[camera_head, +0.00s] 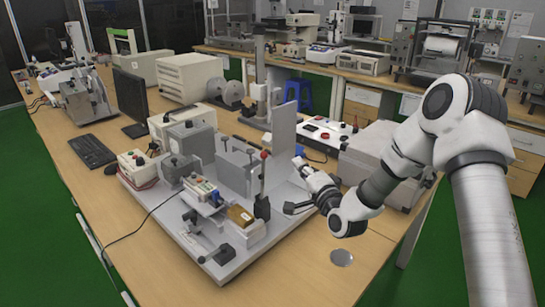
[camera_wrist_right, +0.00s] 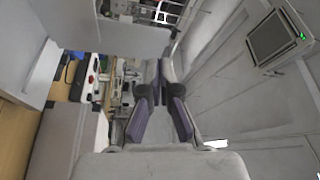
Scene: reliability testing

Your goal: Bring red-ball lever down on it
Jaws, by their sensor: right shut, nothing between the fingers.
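The red-ball lever (camera_head: 263,180) stands upright on the grey test fixture (camera_head: 195,243), its red ball at the top of a thin shaft. A small brown-gold block (camera_head: 241,216) sits on the fixture to the lever's lower left. My right gripper (camera_head: 299,164) is to the right of the lever, near the height of its ball and apart from it in the picture. Its fingers are shut with nothing between them; they also show in the right wrist view (camera_wrist_right: 158,75). I cannot make out the lever in the wrist view. My left gripper is not in view.
A tall grey plate (camera_head: 283,133) rises behind the lever. A grey block (camera_head: 235,170) stands left of it. A black handle (camera_head: 296,208) lies just below my right gripper. The wooden table (camera_head: 290,265) is mostly clear in front.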

